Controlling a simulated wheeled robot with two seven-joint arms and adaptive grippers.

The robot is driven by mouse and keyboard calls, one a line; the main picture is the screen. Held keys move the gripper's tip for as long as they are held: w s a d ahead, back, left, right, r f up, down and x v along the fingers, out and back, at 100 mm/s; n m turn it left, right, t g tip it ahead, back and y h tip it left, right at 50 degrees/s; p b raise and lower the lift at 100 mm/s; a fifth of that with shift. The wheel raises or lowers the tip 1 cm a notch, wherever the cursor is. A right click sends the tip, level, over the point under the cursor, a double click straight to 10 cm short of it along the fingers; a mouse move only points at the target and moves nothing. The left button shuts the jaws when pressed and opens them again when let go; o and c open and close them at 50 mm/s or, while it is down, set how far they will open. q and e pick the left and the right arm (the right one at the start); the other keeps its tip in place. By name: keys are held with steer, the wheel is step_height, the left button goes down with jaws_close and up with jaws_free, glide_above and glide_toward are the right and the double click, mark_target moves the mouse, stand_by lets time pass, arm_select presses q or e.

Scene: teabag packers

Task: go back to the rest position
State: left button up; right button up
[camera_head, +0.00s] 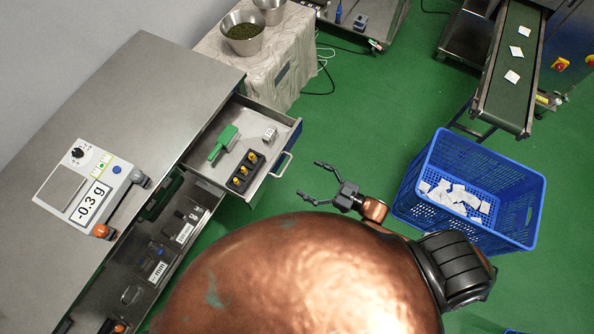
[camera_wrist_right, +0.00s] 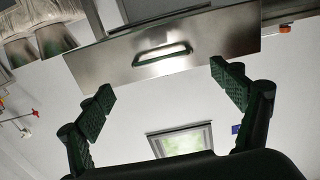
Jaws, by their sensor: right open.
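My right gripper (camera_head: 311,180) is open and empty. It is in the air to the right of the open drawer (camera_head: 287,133), apart from its handle (camera_head: 281,165), with its fingers pointing left toward the drawer. In the right wrist view the two dark fingers (camera_wrist_right: 162,78) are spread wide with nothing between them. The drawer's metal front (camera_wrist_right: 230,38) and handle (camera_wrist_right: 160,53) show beyond the fingertips. My left gripper is in neither view.
The drawer holds a green-handled tool (camera_head: 223,142), a black block with yellow-topped pieces (camera_head: 245,171) and a small metal piece (camera_head: 269,134). A scale (camera_head: 90,183) stands on the metal cabinet. A blue crate (camera_head: 515,180) with white packets is at right, below a conveyor (camera_head: 517,85).

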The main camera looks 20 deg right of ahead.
steer(key=shift+v, duration=1.15)
steer(key=shift+w, duration=0.1)
steer(key=d+f+m+h, duration=0.1)
steer(key=d+f+h, duration=0.15)
steer(key=f, duration=0.35)
steer(key=d+f+m+g+h, duration=0.1)
steer(key=d+f+h, duration=0.1)
steer(key=d+f, duration=0.3)
steer(key=d+f+m+h, duration=0.1)
steer(key=d+f+h, duration=0.1)
steer(key=f, duration=0.6)
steer(key=s+d+f+m+g+h, duration=0.2)
steer(key=s+d+f+g+h, duration=0.35)
steer(key=s+f, duration=0.7)
steer(key=s+f+g, duration=0.2)
steer(key=s+f, duration=0.3)
steer(key=s, duration=0.4)
steer(key=s+f+m+g, duration=0.1)
steer(key=s+f, duration=0.4)
steer(key=s, duration=0.5)
steer(key=s+f+m+g, duration=0.1)
steer(key=s+f+g, duration=0.2)
steer(key=s, duration=0.6)
steer(key=shift+s+a+f, duration=0.35)
steer(key=shift+f, duration=0.55)
